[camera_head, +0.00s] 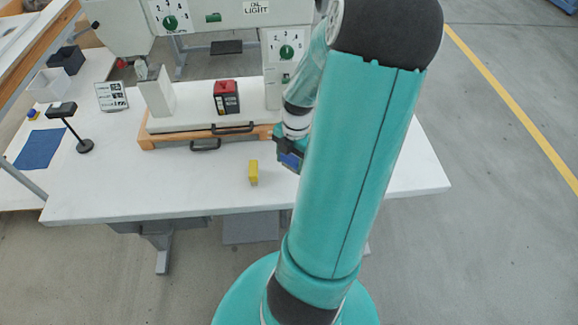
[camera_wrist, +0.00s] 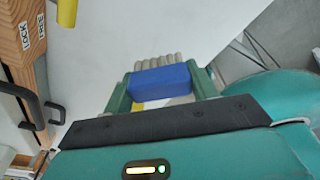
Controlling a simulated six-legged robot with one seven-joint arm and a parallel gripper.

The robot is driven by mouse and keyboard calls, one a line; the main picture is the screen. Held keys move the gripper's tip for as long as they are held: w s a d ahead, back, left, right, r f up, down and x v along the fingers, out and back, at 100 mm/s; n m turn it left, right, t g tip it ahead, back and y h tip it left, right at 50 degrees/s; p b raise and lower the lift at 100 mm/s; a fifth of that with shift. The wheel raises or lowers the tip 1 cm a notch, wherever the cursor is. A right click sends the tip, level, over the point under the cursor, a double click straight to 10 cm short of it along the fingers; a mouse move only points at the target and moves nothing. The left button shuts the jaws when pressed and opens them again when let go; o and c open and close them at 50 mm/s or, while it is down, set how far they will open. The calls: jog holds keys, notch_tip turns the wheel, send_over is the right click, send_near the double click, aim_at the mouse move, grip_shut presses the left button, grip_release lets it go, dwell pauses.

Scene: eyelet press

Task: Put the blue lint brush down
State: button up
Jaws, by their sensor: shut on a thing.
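The blue lint brush (camera_wrist: 160,82) is between the two green fingers of my gripper (camera_wrist: 160,88) in the wrist view, with its grey ribbed part pointing away from the palm. My gripper is shut on it above the white table (camera_head: 130,190). In the head view my gripper (camera_head: 288,157) shows partly behind my arm, near the right end of the wooden drawer unit, with a bit of the blue brush (camera_head: 291,160). I cannot tell how far the brush is above the table.
A yellow block (camera_head: 253,172) stands on the table left of my gripper. A scanner stand (camera_head: 84,146) and blue cloth (camera_head: 40,149) lie at left. The table's front middle is clear.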

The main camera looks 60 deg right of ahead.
aim_at(289, 167)
jog(key=shift+w+f, duration=0.25)
jog(key=shift+f, duration=0.05)
jog(key=shift+w+f, duration=0.1)
jog(key=shift+f, duration=1.5)
jog(key=shift+f, duration=0.1)
jog(key=o, duration=0.9)
jog(key=r, duration=0.4)
jog(key=d+r, duration=0.1)
jog(key=r, duration=0.7)
jog(key=shift+d+r, duration=0.1)
jog(key=shift+d, duration=0.3)
jog(key=shift+a, duration=0.1)
